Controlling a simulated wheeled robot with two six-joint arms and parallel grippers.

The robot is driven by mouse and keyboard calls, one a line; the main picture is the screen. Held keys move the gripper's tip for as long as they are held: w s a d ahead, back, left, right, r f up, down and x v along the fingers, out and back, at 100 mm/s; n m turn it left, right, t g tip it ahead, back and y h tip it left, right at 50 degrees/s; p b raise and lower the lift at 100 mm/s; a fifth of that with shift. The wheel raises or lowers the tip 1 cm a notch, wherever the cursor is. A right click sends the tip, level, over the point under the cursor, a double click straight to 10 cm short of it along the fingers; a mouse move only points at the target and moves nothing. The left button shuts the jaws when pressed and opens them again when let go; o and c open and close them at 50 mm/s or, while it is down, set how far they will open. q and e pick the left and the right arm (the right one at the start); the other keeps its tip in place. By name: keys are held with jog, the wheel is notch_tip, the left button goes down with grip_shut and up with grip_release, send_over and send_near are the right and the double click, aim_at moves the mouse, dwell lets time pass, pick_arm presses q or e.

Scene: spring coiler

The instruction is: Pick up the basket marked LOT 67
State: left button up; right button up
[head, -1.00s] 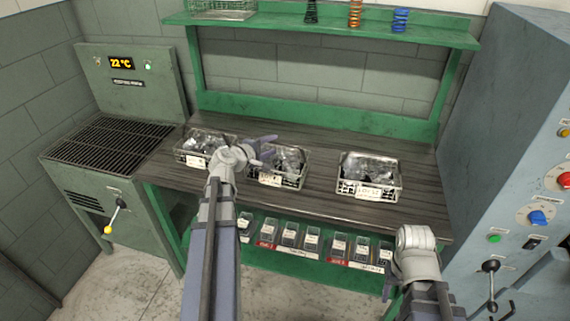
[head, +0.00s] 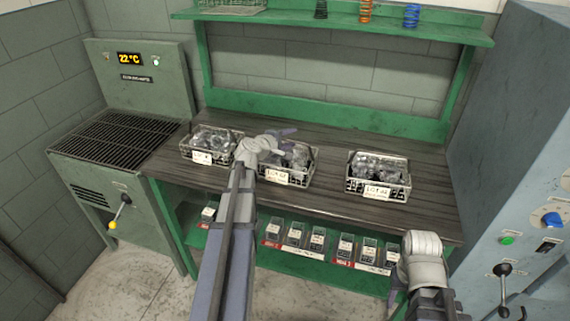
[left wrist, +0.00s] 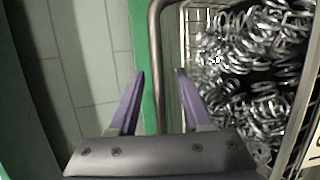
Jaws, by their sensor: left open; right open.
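Three wire baskets of metal springs stand in a row on the dark bench: a left basket (head: 211,146), a middle basket (head: 287,178) and a right basket (head: 378,186). Each has a white front label with small print; I cannot read the lot numbers surely. My left gripper (head: 282,135) is open at the back of the middle basket. In the left wrist view a basket full of springs (left wrist: 255,75) lies right of the open fingers (left wrist: 160,80). Its grey handle bar (left wrist: 155,45) appears between the fingertips, not gripped. My right gripper (head: 393,302) is open, low before the bench, mostly hidden.
A green shelf (head: 330,27) with coloured springs is above the bench. Small labelled bins (head: 295,236) sit on a lower shelf. A grated machine (head: 115,138) stands left, a grey cabinet (head: 520,150) right. The bench (head: 330,190) is clear between the middle and right baskets.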

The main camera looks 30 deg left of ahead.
pick_arm(q)
grip_shut()
dwell(1.3)
